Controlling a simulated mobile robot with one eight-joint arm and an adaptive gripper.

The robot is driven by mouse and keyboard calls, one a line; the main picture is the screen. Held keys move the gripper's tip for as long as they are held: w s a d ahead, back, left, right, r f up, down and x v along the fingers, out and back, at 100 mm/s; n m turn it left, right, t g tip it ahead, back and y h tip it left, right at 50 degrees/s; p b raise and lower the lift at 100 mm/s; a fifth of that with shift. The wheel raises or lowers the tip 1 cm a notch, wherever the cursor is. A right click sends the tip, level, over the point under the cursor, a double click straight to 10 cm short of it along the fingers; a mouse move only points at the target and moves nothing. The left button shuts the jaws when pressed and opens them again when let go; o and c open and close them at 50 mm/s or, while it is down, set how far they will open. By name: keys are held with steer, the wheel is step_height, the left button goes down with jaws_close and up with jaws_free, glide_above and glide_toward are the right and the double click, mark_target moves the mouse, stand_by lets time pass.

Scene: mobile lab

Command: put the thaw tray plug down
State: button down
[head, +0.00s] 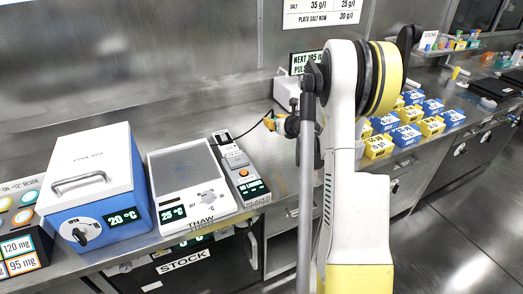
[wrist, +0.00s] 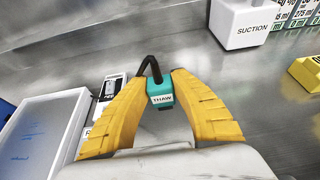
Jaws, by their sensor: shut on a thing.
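The thaw tray plug (wrist: 161,90) is a small teal block labelled THAW with a black cord looping from its top. My gripper (wrist: 161,82) is shut on it, with one yellow finger on each side. In the head view my gripper (head: 271,122) is above the steel counter, right of the thaw tray (head: 183,170); the plug cannot be made out there. The thaw tray, white with a grey top and a 25 °C display, also shows at the left of the wrist view (wrist: 40,135). In the wrist view bare counter shows beyond the plug; its height above it is unclear.
A narrow grey unit (head: 236,160) with an orange button stands right of the tray. A blue cool box (head: 95,190) stands left. A white SUCTION box (wrist: 245,22) is at the back. Blue and yellow boxes (head: 408,134) stand right. Bare counter (wrist: 225,95) lies between.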

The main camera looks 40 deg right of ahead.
step_height(320, 180, down, 10)
steer(key=b, duration=0.4)
steer(key=shift+r, duration=0.25)
steer(key=shift+f+b, duration=0.65)
steer(key=c, duration=1.2)
jaws_free()
steer(key=shift+r, duration=0.1)
